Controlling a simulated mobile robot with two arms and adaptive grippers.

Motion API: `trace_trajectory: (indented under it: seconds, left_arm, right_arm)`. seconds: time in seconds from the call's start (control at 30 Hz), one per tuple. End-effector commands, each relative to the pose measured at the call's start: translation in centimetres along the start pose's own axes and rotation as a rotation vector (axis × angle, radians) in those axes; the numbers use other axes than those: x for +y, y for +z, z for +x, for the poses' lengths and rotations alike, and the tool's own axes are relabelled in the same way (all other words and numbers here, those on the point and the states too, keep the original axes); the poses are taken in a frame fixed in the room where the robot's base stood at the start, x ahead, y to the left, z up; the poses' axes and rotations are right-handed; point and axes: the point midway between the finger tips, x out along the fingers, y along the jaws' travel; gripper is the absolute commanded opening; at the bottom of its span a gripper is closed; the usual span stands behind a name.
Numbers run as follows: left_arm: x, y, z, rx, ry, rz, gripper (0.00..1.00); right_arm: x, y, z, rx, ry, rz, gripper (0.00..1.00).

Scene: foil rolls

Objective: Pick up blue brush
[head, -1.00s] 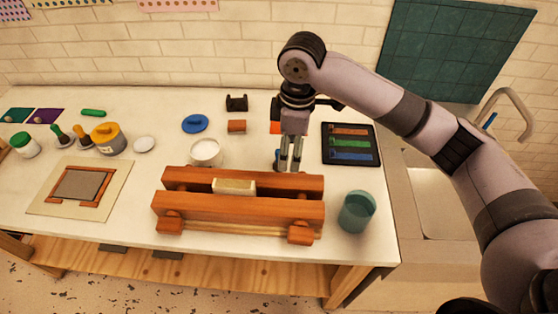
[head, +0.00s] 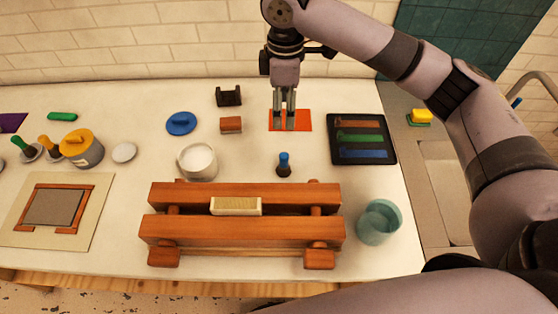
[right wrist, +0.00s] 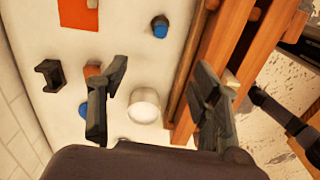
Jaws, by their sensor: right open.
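The blue brush (head: 284,166) stands upright on the white table, just behind the wooden press, with its blue end up and a dark lower part. It also shows near the top of the right wrist view (right wrist: 160,27). My right gripper (head: 284,126) is open and empty, pointing down in front of or above the orange-red sheet, behind the brush and apart from it. In the right wrist view its two fingers (right wrist: 155,100) are spread wide, with the brush beyond them toward the top. My left gripper is not in view.
The wooden press (head: 245,231) with a pale block fills the front. A white bowl (head: 197,161) stands left of the brush, a dark tray of colored strips (head: 361,139) right, and a teal cup (head: 379,221) front right. Table around the brush is clear.

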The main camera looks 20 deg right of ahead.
Motion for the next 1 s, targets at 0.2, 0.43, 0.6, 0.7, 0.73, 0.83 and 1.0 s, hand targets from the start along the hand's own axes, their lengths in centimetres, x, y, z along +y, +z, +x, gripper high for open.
trace_trajectory:
  seconds: [0.2, 0.43, 0.6, 0.7, 0.73, 0.83, 1.0]
  left_arm:
    - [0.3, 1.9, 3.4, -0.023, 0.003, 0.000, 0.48]
    - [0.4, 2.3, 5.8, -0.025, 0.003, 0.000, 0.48]
    - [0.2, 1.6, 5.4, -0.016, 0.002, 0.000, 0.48]
    - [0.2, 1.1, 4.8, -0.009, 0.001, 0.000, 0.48]
    - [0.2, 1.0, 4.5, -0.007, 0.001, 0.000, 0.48]
    - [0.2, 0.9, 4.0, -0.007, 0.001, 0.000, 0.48]
    - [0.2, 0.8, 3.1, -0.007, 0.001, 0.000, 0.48]
  right_arm:
    - [0.0, 0.0, 3.5, 0.000, 0.000, 0.000, 0.58]
    - [0.0, 0.0, 5.8, 0.001, 0.000, -0.001, 0.58]
    - [0.0, 0.0, 6.8, -0.002, -0.002, 0.000, 0.58]
    - [-0.1, 0.1, 8.6, -0.003, -0.004, 0.000, 0.58]
    - [-0.1, 0.1, 9.2, -0.003, -0.005, 0.000, 0.58]
    - [-0.1, 0.1, 11.4, -0.003, -0.005, 0.000, 0.58]
    - [-0.1, 0.1, 15.0, -0.002, -0.003, 0.000, 0.58]
